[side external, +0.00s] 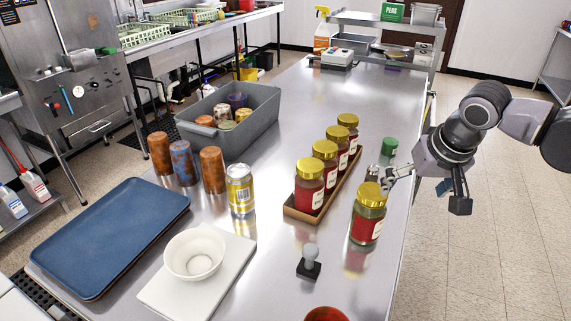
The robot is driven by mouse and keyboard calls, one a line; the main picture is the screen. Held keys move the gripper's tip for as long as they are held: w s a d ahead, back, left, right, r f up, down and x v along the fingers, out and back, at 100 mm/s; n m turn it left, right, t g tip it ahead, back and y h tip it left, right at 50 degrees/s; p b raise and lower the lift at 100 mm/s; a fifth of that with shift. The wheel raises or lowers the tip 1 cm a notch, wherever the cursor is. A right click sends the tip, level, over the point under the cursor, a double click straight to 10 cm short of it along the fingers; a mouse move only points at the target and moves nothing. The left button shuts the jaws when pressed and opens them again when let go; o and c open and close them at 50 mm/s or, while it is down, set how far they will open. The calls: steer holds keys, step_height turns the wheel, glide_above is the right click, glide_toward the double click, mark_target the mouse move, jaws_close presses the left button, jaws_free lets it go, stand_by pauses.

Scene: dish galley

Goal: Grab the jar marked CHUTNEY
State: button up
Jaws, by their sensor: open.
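Several jars with gold lids and red contents stand in a row in a shallow brown tray (312,218) on the steel table; the nearest of them (309,187) is at the tray's front end. One more gold-lidded jar (368,216) stands upright by itself to the right of the tray, near the table's right edge. The white labels are too small to read, so I cannot tell which jar is marked CHUTNEY. My gripper (425,193) is open and empty, just right of the lone jar. One finger appears close to that jar's lid; I cannot tell whether it touches.
A green-lidded item (389,147) stands behind the lone jar.

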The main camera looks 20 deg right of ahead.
steer(key=m+h, duration=0.1)
steer(key=m, duration=0.1)
glide_above(370, 206)
steer(key=s, duration=0.2)
steer(key=shift+w+d+r, duration=0.2)
steer(key=shift+r, duration=0.05)
steer(key=shift+w+a+f+m, duration=0.2)
steer(key=shift+a+m, duration=0.1)
steer(key=shift+a, duration=0.15)
steer(key=x, duration=1)
steer(key=shift+d+f, duration=0.15)
steer(key=shift+d, duration=0.2)
steer(key=c, duration=1.8)
steer(key=shift+o, duration=0.2)
